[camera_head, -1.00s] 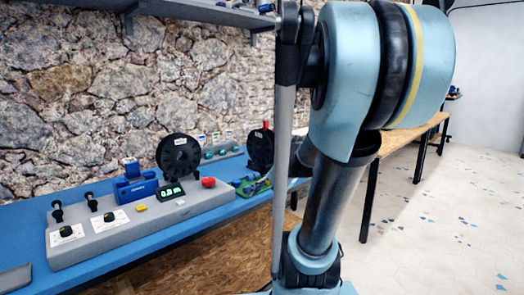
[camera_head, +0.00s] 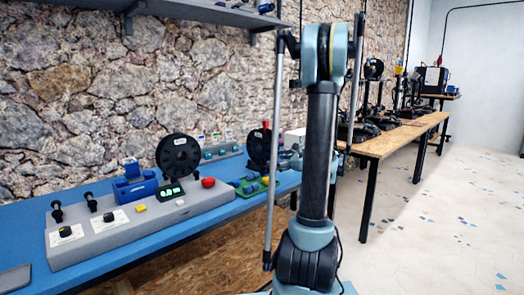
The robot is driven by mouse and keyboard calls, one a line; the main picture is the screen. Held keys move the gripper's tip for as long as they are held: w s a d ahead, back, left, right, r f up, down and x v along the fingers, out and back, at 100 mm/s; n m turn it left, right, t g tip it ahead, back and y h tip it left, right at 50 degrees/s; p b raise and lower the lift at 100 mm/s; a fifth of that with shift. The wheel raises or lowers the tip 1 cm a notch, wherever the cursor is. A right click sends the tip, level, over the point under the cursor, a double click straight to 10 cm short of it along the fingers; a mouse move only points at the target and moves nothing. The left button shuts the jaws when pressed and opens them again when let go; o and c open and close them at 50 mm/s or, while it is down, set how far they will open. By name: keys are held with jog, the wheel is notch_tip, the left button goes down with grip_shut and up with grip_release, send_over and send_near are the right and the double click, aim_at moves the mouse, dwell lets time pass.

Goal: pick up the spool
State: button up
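A black ring-shaped spool (camera_head: 166,157) with a small white label stands upright on the grey panel on the blue bench, left of centre. It stands just behind a small black unit with a green display (camera_head: 171,192). A second black disc like a spool (camera_head: 258,146) stands further right along the bench, with a red bit at its top. I cannot tell which one the task means. My arm stands upright right of both, apart from the first spool.
The grey panel (camera_head: 120,232) bears black knobs, a yellow button and a red button (camera_head: 208,183). A blue holder (camera_head: 135,186) stands left of the spool. A shelf (camera_head: 200,12) hangs above. A wooden table (camera_head: 400,137) with dark machines stands back right. The floor at right is clear.

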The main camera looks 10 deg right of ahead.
aim_at(265, 149)
jog(key=w+d+m+t, duration=0.3)
jog(key=w+d+m, duration=0.15)
jog(key=d, duration=0.25)
jog(key=x, duration=1.7)
jog(key=shift+s+a, duration=0.3)
jog(key=shift+a, duration=0.05)
jog(key=c, duration=1.6)
